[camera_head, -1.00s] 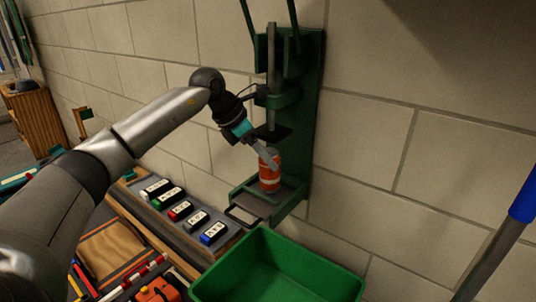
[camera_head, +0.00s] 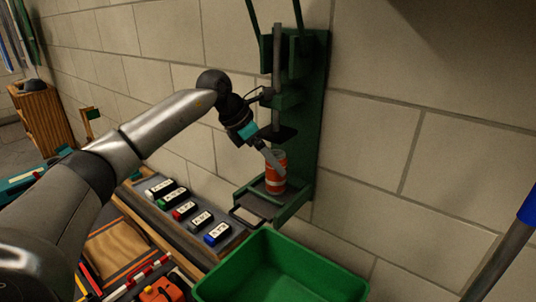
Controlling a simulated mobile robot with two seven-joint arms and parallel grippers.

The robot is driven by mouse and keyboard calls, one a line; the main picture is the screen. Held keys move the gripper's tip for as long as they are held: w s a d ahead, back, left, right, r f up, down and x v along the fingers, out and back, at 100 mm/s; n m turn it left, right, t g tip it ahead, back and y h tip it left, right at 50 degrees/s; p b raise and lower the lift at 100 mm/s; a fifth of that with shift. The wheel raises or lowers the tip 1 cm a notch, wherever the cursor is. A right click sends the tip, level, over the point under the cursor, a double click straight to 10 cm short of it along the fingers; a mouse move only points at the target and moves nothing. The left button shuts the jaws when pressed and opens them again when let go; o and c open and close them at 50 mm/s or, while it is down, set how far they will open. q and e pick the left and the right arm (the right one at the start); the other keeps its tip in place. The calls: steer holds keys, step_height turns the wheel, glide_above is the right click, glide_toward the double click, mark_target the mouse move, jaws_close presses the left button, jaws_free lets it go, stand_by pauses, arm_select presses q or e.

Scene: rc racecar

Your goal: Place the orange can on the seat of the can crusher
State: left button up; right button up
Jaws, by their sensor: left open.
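The orange can (camera_head: 275,176) stands upright on the seat (camera_head: 263,200) of the green can crusher (camera_head: 308,110), below its dark press plate (camera_head: 279,133). The crusher is fixed to the block wall. My left gripper (camera_head: 270,160) is open, with its fingers angled down right at the can's upper left side. I cannot tell whether the fingers touch the can. My right gripper is not in view.
A green bin (camera_head: 285,270) stands below the crusher. Several small labelled blocks (camera_head: 183,211) lie on a bench tray at left. Tools lie at lower left. A blue-handled pole (camera_head: 500,255) leans at the right.

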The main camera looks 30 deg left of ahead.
arm_select(q)
steer(key=shift+r, duration=0.25)
steer(key=shift+s+a+r, duration=0.15)
steer(key=shift+r, duration=0.15)
steer(key=p+v, duration=0.4)
steer(key=v, duration=0.7)
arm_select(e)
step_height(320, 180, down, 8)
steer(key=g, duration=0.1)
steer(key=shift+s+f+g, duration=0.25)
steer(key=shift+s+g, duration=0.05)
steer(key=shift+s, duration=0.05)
